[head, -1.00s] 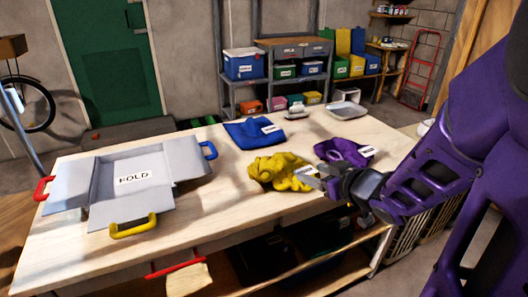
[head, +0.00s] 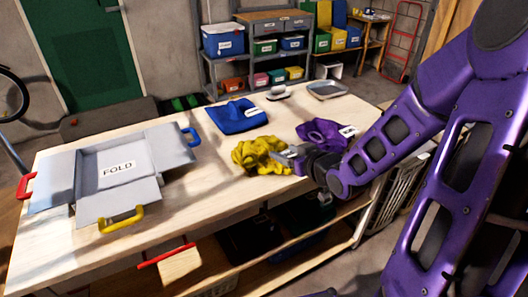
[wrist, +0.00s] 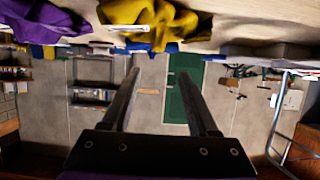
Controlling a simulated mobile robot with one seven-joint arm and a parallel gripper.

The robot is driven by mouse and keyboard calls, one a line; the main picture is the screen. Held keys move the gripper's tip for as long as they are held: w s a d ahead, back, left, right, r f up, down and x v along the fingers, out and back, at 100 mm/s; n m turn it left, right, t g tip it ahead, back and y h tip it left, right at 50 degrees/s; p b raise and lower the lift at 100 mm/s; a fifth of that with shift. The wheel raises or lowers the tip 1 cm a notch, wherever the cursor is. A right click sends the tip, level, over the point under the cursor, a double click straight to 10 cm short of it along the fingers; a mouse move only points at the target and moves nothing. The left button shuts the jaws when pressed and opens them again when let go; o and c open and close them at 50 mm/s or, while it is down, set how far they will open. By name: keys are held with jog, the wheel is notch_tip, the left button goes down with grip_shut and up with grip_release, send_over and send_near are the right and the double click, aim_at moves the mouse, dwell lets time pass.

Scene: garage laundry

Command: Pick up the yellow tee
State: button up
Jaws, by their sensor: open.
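The yellow tee (head: 260,155) lies crumpled on the wooden table, between the blue cloth and the purple cloth. In the wrist view the yellow tee (wrist: 155,22) shows at the top, beyond the fingertips. My gripper (head: 288,155) is at the right side of the tee in the head view, close to it. Whether it touches the tee I cannot tell. In the wrist view my gripper (wrist: 158,78) has its two fingers apart with nothing between them.
A blue cloth (head: 237,116) lies behind the tee and a purple cloth (head: 322,132) lies to its right, both with labels. A grey folding board (head: 85,165) marked FOLD covers the table's left part. A grey tray (head: 327,89) sits at the far corner. Bare tabletop (head: 205,185) lies left of the tee.

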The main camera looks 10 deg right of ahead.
aim_at(265, 143)
jog(key=b+x, duration=0.2)
jog(key=x, duration=1)
jog(key=shift+d+b, duration=0.2)
jog(key=shift+b, duration=0.1)
grip_shut()
jog(key=shift+r, duration=0.1)
